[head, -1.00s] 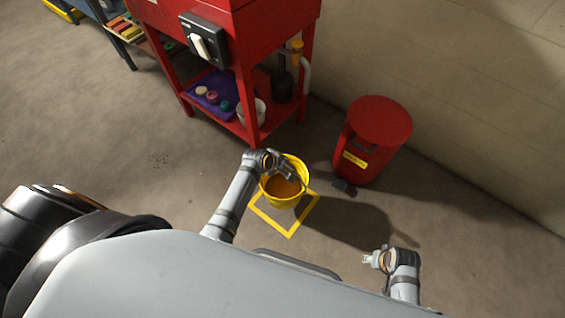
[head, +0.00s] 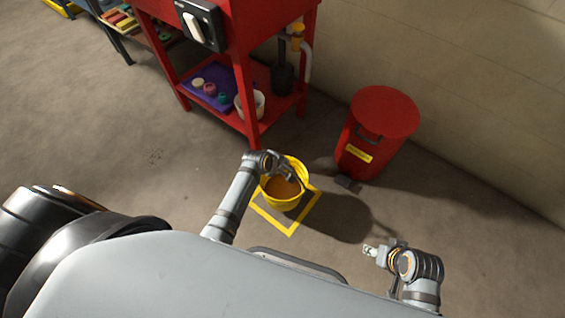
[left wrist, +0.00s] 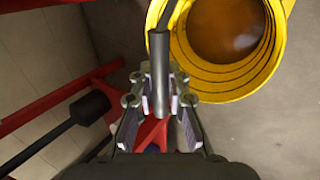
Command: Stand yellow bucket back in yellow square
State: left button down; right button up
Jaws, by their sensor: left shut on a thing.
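The yellow bucket (head: 287,207), with orange-brown contents, is over the far part of the yellow square outline (head: 268,220) on the floor. I cannot tell whether its base touches the floor. My left gripper (head: 284,173) is at the bucket's upper rim. In the left wrist view its fingers (left wrist: 160,92) are shut on the bucket's dark handle grip (left wrist: 159,70), with the bucket (left wrist: 262,78) beside them. The arm and bucket hide part of the square. My right gripper (head: 370,250) is apart from the bucket, to its right; its finger gap is too small to judge.
A red bin (head: 372,140) with a yellow label stands behind and right of the bucket. A red workstation (head: 253,128), with a purple tray (head: 208,92) and white pot (head: 258,103) on its lower shelf, stands behind. Open floor lies left and right.

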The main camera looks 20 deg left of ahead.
pick_arm(q)
jog(key=shift+w+f+b, duration=0.2)
jog(key=shift+f+b, duration=0.8)
jog(key=shift+f, duration=1.15)
pick_arm(e)
jog(key=shift+w+a+f+t, duration=0.15)
jog(key=shift+a+f+t, duration=0.15)
jog(key=shift+f, duration=0.3)
jog(key=shift+w+a+f+t, duration=0.15)
jog(key=shift+f+t, duration=0.25)
jog(key=shift+f, duration=0.2)
pick_arm(q)
jog(key=shift+f, duration=0.45)
pick_arm(e)
jog(key=shift+f, duration=0.2)
pick_arm(q)
jog(key=c, duration=1.2)
grip_release()
jog(key=shift+s, duration=0.1)
jog(key=v, duration=1.2)
